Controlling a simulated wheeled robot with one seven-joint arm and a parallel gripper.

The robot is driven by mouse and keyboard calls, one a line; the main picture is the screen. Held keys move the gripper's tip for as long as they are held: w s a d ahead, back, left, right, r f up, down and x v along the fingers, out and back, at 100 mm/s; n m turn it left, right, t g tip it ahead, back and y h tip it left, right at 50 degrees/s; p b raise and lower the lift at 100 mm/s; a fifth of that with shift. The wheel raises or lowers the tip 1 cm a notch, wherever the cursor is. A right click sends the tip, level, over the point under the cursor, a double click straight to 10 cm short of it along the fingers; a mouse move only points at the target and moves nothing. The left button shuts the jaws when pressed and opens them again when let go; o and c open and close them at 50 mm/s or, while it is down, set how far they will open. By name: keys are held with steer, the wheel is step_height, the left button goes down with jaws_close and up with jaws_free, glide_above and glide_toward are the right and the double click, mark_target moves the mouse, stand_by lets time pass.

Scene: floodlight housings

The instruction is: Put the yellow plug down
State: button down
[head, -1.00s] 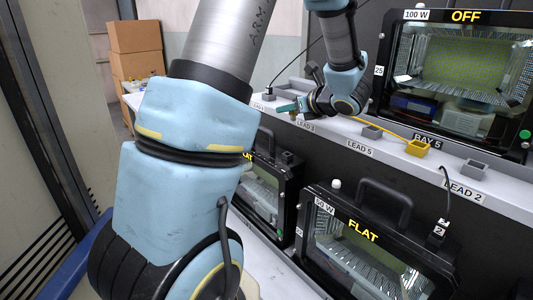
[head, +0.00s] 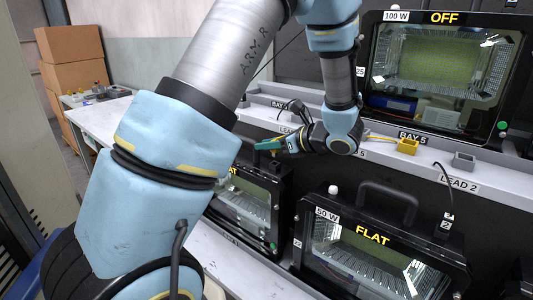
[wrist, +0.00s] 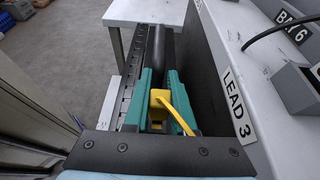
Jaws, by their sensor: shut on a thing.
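The yellow plug (wrist: 158,99) sits between the green fingers of my gripper (wrist: 158,88) in the wrist view, with its yellow cable trailing back to the lower right. My gripper also shows in the head view (head: 266,145), shut on the plug, in front of the shelf edge and above the left-hand lower floodlight housing (head: 283,190). The plug is hidden or too small to make out in the head view. A yellow socket block (head: 407,146) stands on the shelf near the BAY 5 label, with yellow cable running to its left.
The LEAD 3 label (wrist: 237,105) is on the shelf edge right of my gripper. A grey socket block (wrist: 297,88) stands on the shelf. A housing marked FLAT (head: 375,240) is at lower right, one marked OFF (head: 435,70) above. A white table (head: 90,115) is at left.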

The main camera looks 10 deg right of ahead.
mark_target(273, 155)
steer(key=shift+f, duration=1.6)
steer(key=shift+f, duration=0.2)
steer(key=c, duration=0.7)
jaws_free()
steer(key=shift+c, duration=0.2)
steer(key=shift+r, duration=0.1)
steer(key=shift+r, duration=0.15)
steer(key=shift+s+d, duration=0.15)
steer(key=shift+d, duration=0.05)
steer(key=b+v, duration=0.3)
steer(key=v, duration=0.8)
steer(key=shift+s, duration=0.15)
steer(key=shift+d+r, duration=0.1)
